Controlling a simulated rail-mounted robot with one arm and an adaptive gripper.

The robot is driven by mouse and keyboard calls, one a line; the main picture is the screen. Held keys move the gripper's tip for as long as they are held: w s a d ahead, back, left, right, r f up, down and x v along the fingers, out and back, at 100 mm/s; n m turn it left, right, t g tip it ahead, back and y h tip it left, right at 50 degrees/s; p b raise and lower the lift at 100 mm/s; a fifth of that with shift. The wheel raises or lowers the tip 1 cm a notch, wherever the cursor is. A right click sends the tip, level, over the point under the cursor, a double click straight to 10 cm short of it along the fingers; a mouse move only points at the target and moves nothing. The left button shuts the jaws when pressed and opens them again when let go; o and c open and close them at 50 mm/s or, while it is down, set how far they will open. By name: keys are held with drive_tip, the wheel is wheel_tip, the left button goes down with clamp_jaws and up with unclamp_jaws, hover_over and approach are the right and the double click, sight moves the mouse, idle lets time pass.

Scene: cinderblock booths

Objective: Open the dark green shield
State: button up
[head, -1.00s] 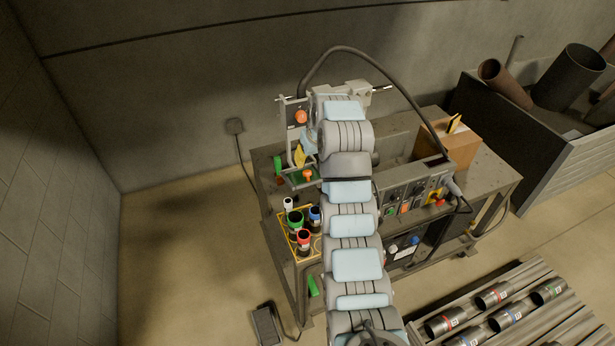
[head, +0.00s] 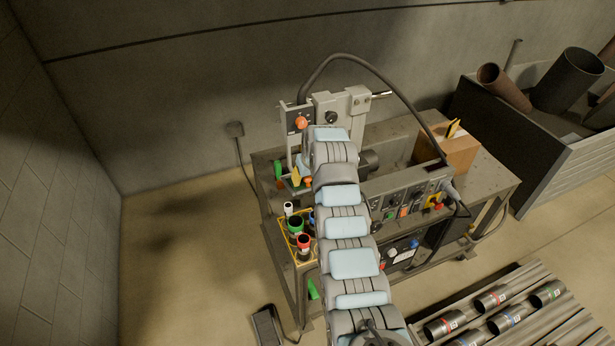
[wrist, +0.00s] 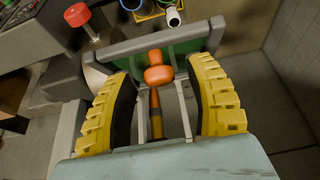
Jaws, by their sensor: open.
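The dark green shield (wrist: 186,48) shows in the wrist view as a green panel in a grey frame. An orange knob (wrist: 158,75) is in front of it, with another orange rounded part just above. My gripper (wrist: 166,72) is open, its yellow ribbed fingers on either side of the knob. I cannot tell whether either finger touches it. In the head view my arm hides most of the shield and gripper. A yellow finger (head: 296,176) and the orange knob (head: 308,181) show beside the arm.
The grey machine (head: 356,105) stands on a metal bench (head: 488,178). Colored cups (head: 296,224) sit in a yellow-edged tray in front. A black cable arches over the arm. The floor left of the bench is clear.

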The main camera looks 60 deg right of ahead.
clamp_jaws()
drive_tip(key=shift+s+f, duration=0.1)
drive_tip(key=shift+f, duration=0.2)
drive_tip(key=shift+s+a+f+t+h+b, duration=0.25)
drive_tip(key=shift+f+t+b, duration=0.1)
drive_tip(key=shift+f+b, duration=0.1)
drive_tip(key=shift+s+a+f+t+h+b, duration=0.1)
drive_tip(key=shift+f+t+h+b, duration=0.15)
drive_tip(key=shift+f+t+b, duration=0.15)
drive_tip(key=shift+s+a+t+b, duration=0.1)
drive_tip(key=shift+t+b, duration=0.15)
drive_tip(key=shift+b, duration=0.05)
